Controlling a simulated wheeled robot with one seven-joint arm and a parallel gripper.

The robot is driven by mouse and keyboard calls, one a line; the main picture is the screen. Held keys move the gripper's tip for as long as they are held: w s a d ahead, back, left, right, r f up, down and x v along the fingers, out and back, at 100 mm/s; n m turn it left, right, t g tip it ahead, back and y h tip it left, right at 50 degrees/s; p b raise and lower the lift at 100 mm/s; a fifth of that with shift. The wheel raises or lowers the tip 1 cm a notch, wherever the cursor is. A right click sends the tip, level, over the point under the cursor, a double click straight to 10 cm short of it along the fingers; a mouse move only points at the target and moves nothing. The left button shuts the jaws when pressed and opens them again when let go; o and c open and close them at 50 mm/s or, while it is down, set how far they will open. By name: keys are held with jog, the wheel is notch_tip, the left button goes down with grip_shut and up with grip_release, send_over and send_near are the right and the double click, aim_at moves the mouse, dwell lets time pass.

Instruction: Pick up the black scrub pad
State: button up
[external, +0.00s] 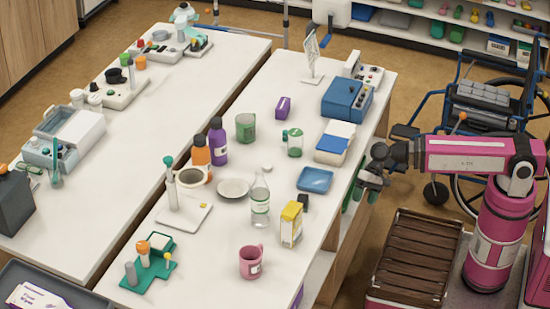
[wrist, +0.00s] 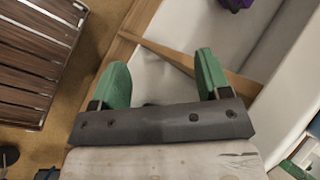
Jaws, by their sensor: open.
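A small black block (external: 303,201), which looks like the black scrub pad, is on the white table between the blue tray (external: 315,179) and the yellow-and-white carton (external: 291,224). Its lower part is partly hidden by the carton. My gripper (external: 359,194) hangs beside the table's right edge, to the right of the pad and apart from it, with its green fingers pointing down. In the wrist view my gripper (wrist: 160,66) is open and empty, over the table's side and a lower shelf. The pad cannot be made out in the wrist view.
A glass bottle (external: 260,203), a pink mug (external: 251,261) and a white bowl (external: 233,188) stand near the pad. A blue-and-white box (external: 335,142) is behind the tray. A slatted brown crate top (external: 418,255) is right of the table; a wheelchair (external: 490,110) stands behind my arm.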

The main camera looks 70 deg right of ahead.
jog(key=w+a+r+t+y, duration=0.15)
jog(key=a+r+y, duration=0.25)
jog(key=a+r, duration=0.8)
jog(key=m+g+y, duration=0.1)
jog(key=m+g, duration=0.2)
jog(key=m, duration=0.1)
send_near(304, 194)
jog(key=s, duration=0.1)
jog(key=s+f, duration=0.1)
jog(key=s, duration=0.1)
jog(key=s+f, duration=0.1)
jog(key=shift+s+d+f, duration=0.2)
jog(key=shift+s, duration=0.15)
jog(key=w+m+g, duration=0.1)
jog(key=w, duration=0.1)
jog(key=w+d+r+m+y, duration=0.1)
jog(key=w, duration=0.2)
jog(key=w+m+g, duration=0.1)
jog(key=w, duration=0.1)
jog(key=shift+w+d+r+m+g, duration=0.35)
jog(key=shift+d+r+m, duration=0.05)
jog(key=shift+s+a+f, duration=0.1)
jog(key=shift+a+f, duration=0.25)
jog(key=shift+a, duration=0.05)
jog(key=x, duration=0.5)
jog(key=shift+s+x, duration=0.15)
jog(key=shift+x, duration=1.1)
jog(key=shift+s+x, duration=0.15)
jog(key=shift+x, duration=1.05)
jog(key=c, duration=1)
